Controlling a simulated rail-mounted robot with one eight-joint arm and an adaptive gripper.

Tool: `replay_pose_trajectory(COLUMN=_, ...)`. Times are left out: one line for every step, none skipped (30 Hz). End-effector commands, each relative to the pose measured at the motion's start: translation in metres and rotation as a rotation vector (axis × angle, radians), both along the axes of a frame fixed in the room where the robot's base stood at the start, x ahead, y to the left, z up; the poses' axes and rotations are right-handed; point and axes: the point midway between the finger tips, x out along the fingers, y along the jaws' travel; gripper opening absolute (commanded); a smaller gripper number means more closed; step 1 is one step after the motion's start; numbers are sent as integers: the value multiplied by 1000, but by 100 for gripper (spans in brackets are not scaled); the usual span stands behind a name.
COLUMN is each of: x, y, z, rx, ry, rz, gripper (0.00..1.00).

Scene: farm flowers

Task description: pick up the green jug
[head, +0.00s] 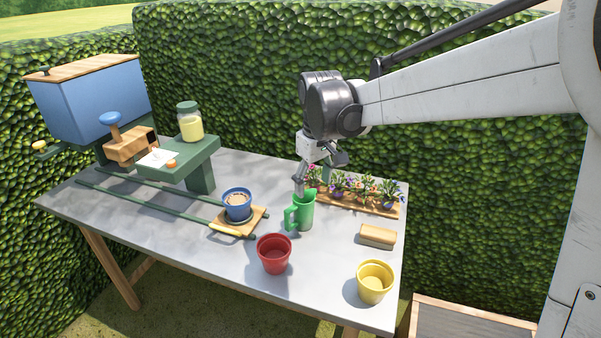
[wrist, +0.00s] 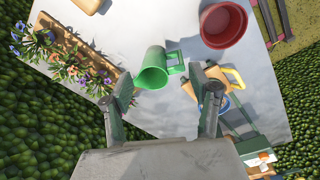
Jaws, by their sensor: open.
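The green jug (head: 300,212) stands upright on the grey table, in the middle, with its handle toward the left in the head view. In the wrist view the green jug (wrist: 153,68) lies ahead of and between the fingertips, its handle toward the right. My gripper (head: 316,178) is just above and behind the jug in the head view. In the wrist view my gripper (wrist: 162,82) has its two fingers spread wide with nothing between the pads. I cannot tell whether a finger touches the jug.
A flower tray (head: 352,203) is close behind right. A blue pot (head: 237,205) on a wooden board is left, a red pot (head: 274,254) in front. A yellow pot (head: 374,282) and a tan block (head: 378,236) are right. A green stand (head: 197,160) holds a jar (head: 190,124).

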Motion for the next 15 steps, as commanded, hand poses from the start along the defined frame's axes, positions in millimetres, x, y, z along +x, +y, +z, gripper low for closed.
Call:
replay_pose_trajectory(x=11, y=12, z=-7, rx=-6, ry=17, rz=27, gripper=57)
replay_pose_trajectory(x=15, y=17, z=-11, rx=-11, ry=28, rz=41, gripper=57)
replay_pose_trajectory(x=20, y=24, z=-17, rx=-16, ry=41, rz=59, gripper=57)
replay_pose_trajectory(x=24, y=29, z=-21, rx=-19, ry=50, rz=72, gripper=57)
replay_pose_trajectory(x=28, y=34, z=-26, rx=-22, ry=60, rz=85, gripper=57)
replay_pose_trajectory(x=31, y=40, z=-31, rx=-27, ry=69, rz=99, gripper=57)
replay_pose_trajectory(x=34, y=43, z=-34, rx=-29, ry=77, rz=109, gripper=57)
replay_pose_trajectory(x=36, y=47, z=-38, rx=-31, ry=83, rz=118, gripper=57)
replay_pose_trajectory(x=38, y=50, z=-41, rx=-35, ry=91, rz=128, gripper=57)
replay_pose_trajectory(x=40, y=52, z=-43, rx=-36, ry=95, rz=134, gripper=57)
replay_pose_trajectory(x=41, y=54, z=-45, rx=-37, ry=99, rz=139, gripper=57)
replay_pose_trajectory(x=42, y=56, z=-47, rx=-38, ry=102, rz=143, gripper=57)
replay_pose_trajectory(x=43, y=57, z=-49, rx=-39, ry=104, rz=146, gripper=57)
replay_pose_trajectory(x=43, y=58, z=-51, rx=-40, ry=106, rz=148, gripper=57)
replay_pose_trajectory(x=43, y=58, z=-54, rx=-40, ry=107, rz=149, gripper=57)
